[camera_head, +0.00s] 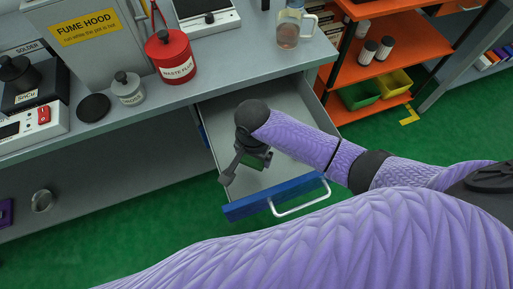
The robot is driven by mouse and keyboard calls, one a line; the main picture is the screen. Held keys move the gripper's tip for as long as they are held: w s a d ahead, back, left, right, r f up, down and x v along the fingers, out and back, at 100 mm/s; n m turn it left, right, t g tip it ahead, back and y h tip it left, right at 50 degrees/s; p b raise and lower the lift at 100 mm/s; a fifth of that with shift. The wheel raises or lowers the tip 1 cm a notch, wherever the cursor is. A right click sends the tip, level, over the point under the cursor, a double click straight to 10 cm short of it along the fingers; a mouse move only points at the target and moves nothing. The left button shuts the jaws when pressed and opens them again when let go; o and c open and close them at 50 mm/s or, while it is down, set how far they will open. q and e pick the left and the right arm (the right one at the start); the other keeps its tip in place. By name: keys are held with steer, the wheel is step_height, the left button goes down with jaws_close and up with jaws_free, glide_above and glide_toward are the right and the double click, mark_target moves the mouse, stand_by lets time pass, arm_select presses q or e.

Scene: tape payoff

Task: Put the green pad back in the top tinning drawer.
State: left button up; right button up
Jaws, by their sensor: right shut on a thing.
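The drawer (247,203) under the bench is pulled open. It has a blue front, a pale bar handle and a grey inside, and its visible floor looks bare. My right gripper (241,169) is over the drawer's inside, pointing down, shut on the green pad (264,160). Only a small green edge of the pad shows beside the fingers; my wrist and gripper hide the rest. I cannot tell whether the pad touches the drawer floor. My left gripper is not in view.
On the bench stand a red waste flux can (170,57), a small grey jar (128,88), a black disc (93,107) and a glass jug (288,27). An orange shelf (385,50) with green and yellow bins stands right of the drawer. Green floor lies in front.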

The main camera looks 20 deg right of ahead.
mark_target(254, 165)
step_height(254, 165, down, 6)
steer(key=b, duration=0.2)
steer(key=shift+b, duration=0.35)
steer(key=shift+r, duration=0.1)
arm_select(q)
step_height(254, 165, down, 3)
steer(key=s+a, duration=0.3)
arm_select(e)
steer(key=o, duration=0.9)
step_height(254, 165, up, 12)
steer(key=p, duration=0.6)
steer(key=shift+p, duration=0.35)
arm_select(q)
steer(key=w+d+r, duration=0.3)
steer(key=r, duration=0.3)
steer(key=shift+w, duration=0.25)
